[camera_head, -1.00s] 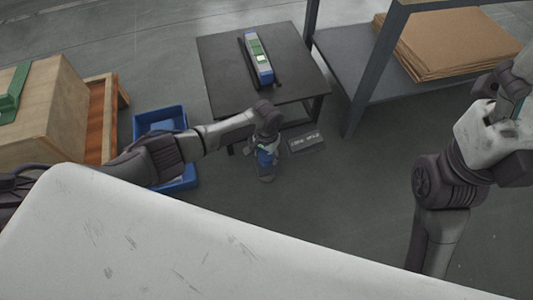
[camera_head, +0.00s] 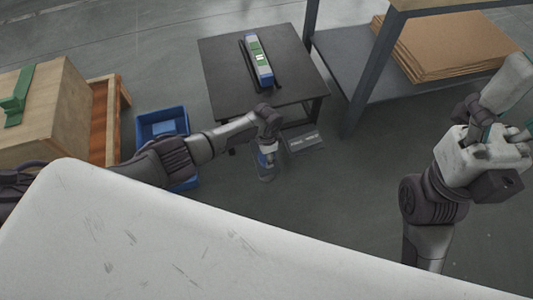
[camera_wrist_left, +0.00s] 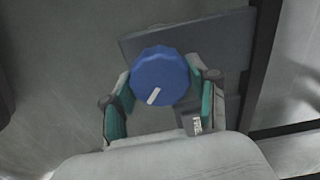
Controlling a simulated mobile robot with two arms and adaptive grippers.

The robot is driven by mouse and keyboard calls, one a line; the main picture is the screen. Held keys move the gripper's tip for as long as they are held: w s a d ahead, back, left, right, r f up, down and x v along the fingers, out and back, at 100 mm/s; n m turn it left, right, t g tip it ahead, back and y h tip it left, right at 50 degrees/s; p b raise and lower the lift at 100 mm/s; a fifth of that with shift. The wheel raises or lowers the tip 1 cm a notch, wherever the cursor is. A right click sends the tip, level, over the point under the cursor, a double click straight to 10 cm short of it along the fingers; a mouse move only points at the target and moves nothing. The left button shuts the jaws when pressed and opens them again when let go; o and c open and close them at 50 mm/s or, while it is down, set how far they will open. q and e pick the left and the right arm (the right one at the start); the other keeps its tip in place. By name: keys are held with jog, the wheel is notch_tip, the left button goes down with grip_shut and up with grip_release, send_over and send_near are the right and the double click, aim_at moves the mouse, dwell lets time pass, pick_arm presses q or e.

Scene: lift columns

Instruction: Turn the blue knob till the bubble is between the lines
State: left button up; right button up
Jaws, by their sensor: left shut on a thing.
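The blue knob (camera_wrist_left: 160,76) is round, with a white pointer mark toward its lower left edge in the left wrist view. My left gripper (camera_wrist_left: 160,88) is shut on it, with a teal-padded finger on each side. In the head view my left gripper (camera_head: 265,160) is low in front of the black table, and the knob is mostly hidden there. A blue-and-white level (camera_head: 266,75) with a green vial (camera_head: 260,57) lies on the table. A pale patch shows in the vial, but its place against the lines is too small to tell. My right gripper (camera_head: 507,95) is raised at the right, partly in view.
The black table (camera_head: 220,70) stands beside a grey shelf (camera_head: 350,75) bearing stacked cardboard (camera_head: 445,45). A blue bin (camera_head: 160,122) and a wooden crate (camera_head: 60,110) stand at left. A grey plate (camera_head: 305,142) is near the left gripper.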

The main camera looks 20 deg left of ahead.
pick_arm(q)
jog(key=shift+m, duration=0.6)
jog(key=o, duration=1.2)
jog(key=shift+c, duration=0.2)
notch_tip(320, 180, up, 12)
